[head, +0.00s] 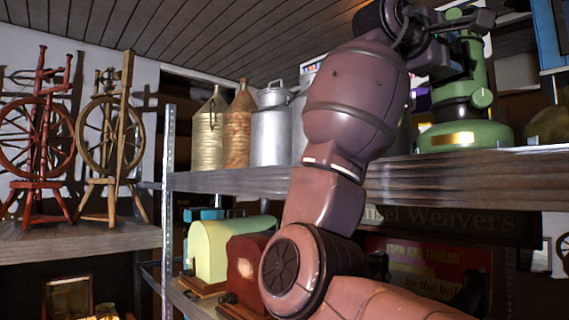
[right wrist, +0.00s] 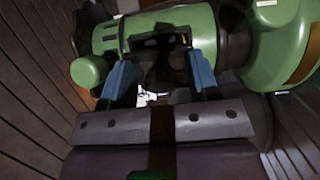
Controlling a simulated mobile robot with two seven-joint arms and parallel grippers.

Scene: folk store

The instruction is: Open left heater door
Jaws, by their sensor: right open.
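A green heater-like device (head: 465,134) with a brass plate on its round base stands on the upper shelf at the right. It also fills the top of the right wrist view (right wrist: 160,27), turned on its side. My right gripper (right wrist: 158,80) is open, its two blue-tipped fingers spread on either side of a dark opening or part in the green body. I cannot tell whether the fingers touch it, or make out the door's edge. In the head view my right arm crosses the middle and hides part of the shelf. My left gripper is not in view.
The wooden upper shelf (head: 240,181) also holds metal cans (head: 271,135) and two bottle-shaped containers (head: 209,130). Below are a pale green box (head: 222,250) and a red one (head: 243,268). Two spinning wheels (head: 40,140) stand at the left. A metal post (head: 169,150) edges the shelf.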

